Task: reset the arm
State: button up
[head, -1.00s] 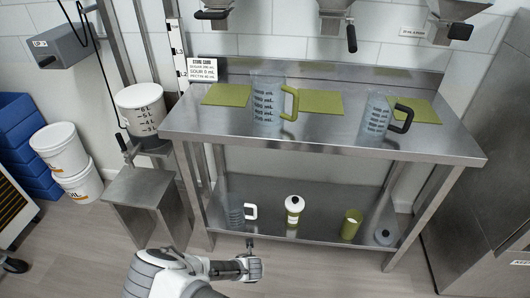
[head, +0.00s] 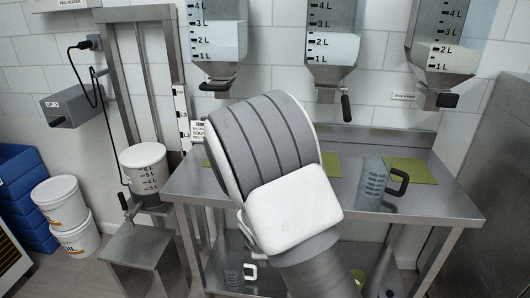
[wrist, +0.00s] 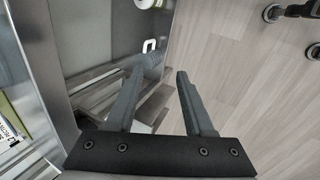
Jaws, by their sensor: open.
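My gripper (wrist: 160,75) shows in the wrist view, its two dark fingers apart with nothing between them. It is out of sight in the head view, where my raised arm fills the middle. In the wrist view a white-handled jug (wrist: 152,58) on the lower shelf lies beyond the fingertips, apart from them as far as I can tell. The same jug shows in the head view (head: 233,270) at the lower left of the shelf.
My arm covers much of the steel table (head: 440,203). Hoppers (head: 333,40) hang above. A white bucket (head: 143,168) stands left, near stacked tubs (head: 62,205). Wooden floor (wrist: 235,90) is open in the wrist view.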

jog(key=s+d+r+m+p, duration=0.1)
jog(key=s+d+r+m, duration=0.2)
jog(key=r, duration=0.5)
jog(key=s+d+r+m+y+p, duration=0.1)
jog(key=s+d+r+m, duration=0.2)
jog(key=r, duration=0.5)
jog(key=s+d+r+m+p, duration=0.1)
jog(key=s+d+r+m, duration=0.2)
jog(key=r, duration=0.5)
jog(key=s+d+r+m+p, duration=0.1)
jog(key=s+d+r+m, duration=0.1)
jog(key=s+r+m, duration=0.2)
jog(key=s+d+r+m+p, duration=0.1)
jog(key=s+d+r+m, duration=0.2)
jog(key=s+r, duration=0.3)
jog(key=s+m, duration=0.1)
jog(key=s, duration=0.4)
jog(key=shift+d+r+t, duration=0.25)
jog(key=shift+r+t, duration=0.05)
jog(key=shift+t, duration=0.1)
